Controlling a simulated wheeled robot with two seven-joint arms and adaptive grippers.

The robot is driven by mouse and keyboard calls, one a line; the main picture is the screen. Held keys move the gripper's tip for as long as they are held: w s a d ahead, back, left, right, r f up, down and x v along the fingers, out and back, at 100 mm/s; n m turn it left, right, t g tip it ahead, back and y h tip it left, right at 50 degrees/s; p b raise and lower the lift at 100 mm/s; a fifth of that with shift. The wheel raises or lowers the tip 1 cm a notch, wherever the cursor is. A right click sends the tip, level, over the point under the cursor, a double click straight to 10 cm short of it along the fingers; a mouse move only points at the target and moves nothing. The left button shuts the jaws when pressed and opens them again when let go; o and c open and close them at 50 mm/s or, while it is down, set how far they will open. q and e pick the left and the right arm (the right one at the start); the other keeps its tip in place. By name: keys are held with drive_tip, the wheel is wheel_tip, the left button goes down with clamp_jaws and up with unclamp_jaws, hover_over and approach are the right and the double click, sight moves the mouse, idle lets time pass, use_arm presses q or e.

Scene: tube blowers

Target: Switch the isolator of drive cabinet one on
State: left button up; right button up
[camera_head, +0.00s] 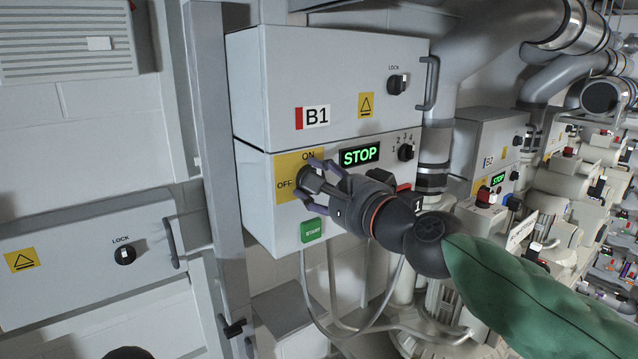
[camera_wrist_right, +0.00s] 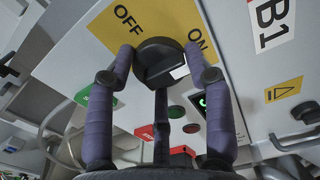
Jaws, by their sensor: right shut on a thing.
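The cabinet marked B1 (camera_head: 345,75) has a lower box with a yellow plate (camera_head: 287,163) lettered ON at the top and OFF at the left. The isolator is a black knob (camera_head: 308,181) on this plate. In the right wrist view the black knob (camera_wrist_right: 158,58) sits between my fingers, against the yellow plate. My right gripper (camera_head: 322,179) is shut on the knob; its fingers partly hide it. I cannot clearly tell which word the knob points to. A display on the box reads STOP (camera_head: 359,155) in green. My left gripper is not in view.
A green START button (camera_head: 312,230) lies just below the gripper, and a numbered selector (camera_head: 405,152) is at the right. The upper door has a lock knob (camera_head: 397,84) and a handle (camera_head: 430,83). A second cabinet, B2 (camera_head: 487,145), stands further right. A grey post (camera_head: 212,150) is at the left.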

drive_tip(key=shift+f, duration=0.15)
drive_tip(key=o, duration=1.2)
drive_tip(key=shift+c, duration=0.2)
drive_tip(key=v, duration=1.2)
